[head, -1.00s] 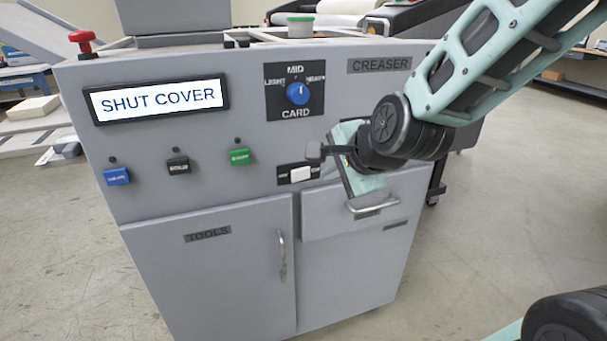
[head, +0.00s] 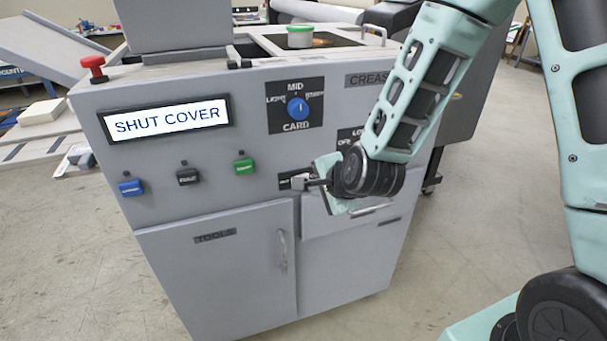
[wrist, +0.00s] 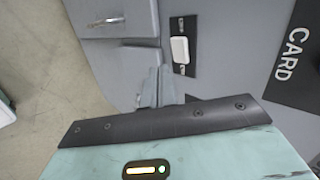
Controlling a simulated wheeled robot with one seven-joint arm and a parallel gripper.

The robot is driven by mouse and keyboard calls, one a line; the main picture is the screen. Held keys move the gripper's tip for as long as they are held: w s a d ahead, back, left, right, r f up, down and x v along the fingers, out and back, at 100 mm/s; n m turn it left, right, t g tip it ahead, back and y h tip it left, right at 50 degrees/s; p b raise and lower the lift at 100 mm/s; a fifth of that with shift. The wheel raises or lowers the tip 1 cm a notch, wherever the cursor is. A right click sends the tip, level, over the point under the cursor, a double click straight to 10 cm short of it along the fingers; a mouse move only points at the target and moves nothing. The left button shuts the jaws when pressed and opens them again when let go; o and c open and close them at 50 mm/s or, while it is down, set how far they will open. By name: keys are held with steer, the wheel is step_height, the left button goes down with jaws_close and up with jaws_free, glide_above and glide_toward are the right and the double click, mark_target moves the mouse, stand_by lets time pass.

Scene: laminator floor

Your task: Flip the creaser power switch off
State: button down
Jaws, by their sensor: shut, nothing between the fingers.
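The creaser (head: 260,160) is a grey cabinet with a sloped front panel. Its white rocker switch (wrist: 180,49) sits on a black plate (wrist: 183,68) in the wrist view; the plate's small lettering is unreadable. In the head view the plate (head: 284,182) is partly covered by my gripper (head: 306,184). My gripper is shut and empty, its tips right by the switch. In the wrist view its fingers (wrist: 158,86) are together, just beside the plate. I cannot tell whether they touch the panel.
A blue CARD dial (head: 297,108) is above the switch. Blue (head: 130,187), black (head: 188,176) and green (head: 244,166) buttons lie left, under a "SHUT COVER" display (head: 166,120). Another black plate (head: 349,136) is partly hidden by my arm. A drawer and TOOLS door (head: 215,265) are below.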

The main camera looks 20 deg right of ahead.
steer(key=w+a+f+p, duration=0.1)
steer(key=w+f, duration=0.1)
steer(key=w, duration=0.4)
steer(key=shift+w+f, duration=0.35)
steer(key=shift+f, duration=0.05)
steer(key=shift+w+a, duration=0.15)
steer(key=shift+w, duration=0.1)
steer(key=shift+d, duration=0.2)
steer(key=shift+d, duration=0.75)
